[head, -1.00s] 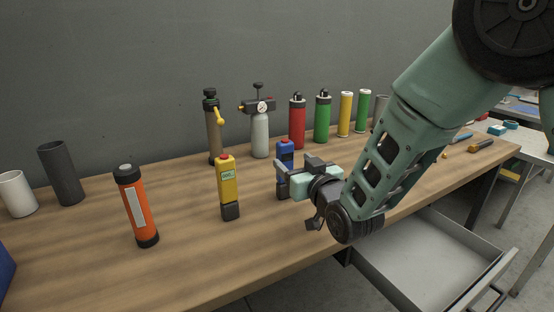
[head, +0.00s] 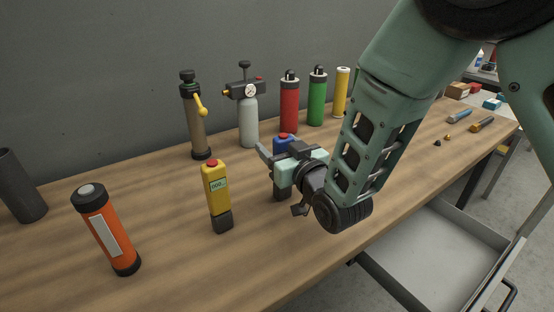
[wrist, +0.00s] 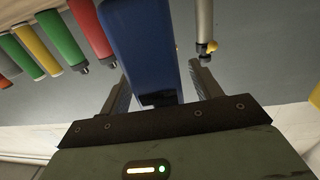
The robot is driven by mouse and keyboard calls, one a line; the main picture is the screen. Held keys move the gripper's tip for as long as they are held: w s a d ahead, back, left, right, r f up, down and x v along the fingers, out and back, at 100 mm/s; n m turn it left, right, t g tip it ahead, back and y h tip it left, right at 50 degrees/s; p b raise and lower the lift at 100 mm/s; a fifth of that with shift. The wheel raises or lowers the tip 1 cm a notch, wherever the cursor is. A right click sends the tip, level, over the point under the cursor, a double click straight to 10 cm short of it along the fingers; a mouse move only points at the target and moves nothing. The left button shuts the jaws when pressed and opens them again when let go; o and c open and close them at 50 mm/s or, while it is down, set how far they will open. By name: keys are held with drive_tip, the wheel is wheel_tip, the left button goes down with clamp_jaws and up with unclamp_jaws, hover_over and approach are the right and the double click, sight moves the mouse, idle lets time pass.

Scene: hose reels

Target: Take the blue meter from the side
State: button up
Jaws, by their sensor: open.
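The blue meter (head: 283,143) stands upright on the wooden bench, with a red button on top and a dark foot. In the head view my gripper (head: 268,158) is in front of it and hides much of its body. In the wrist view the blue meter (wrist: 143,45) reaches in between the two spread fingers of my gripper (wrist: 160,85). The fingers are open, with a gap visible on each side of the meter. A yellow meter (head: 216,195) of the same shape stands upright to the left of my gripper.
An orange cylinder (head: 107,230) stands at the front left. Behind the meters are a hand pump (head: 196,125), a grey bottle (head: 248,120), and red (head: 289,105) and green (head: 317,98) cylinders. An open drawer (head: 420,255) juts out below the bench at right.

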drive_tip(key=c, duration=1.1)
drive_tip(key=shift+r, duration=0.1)
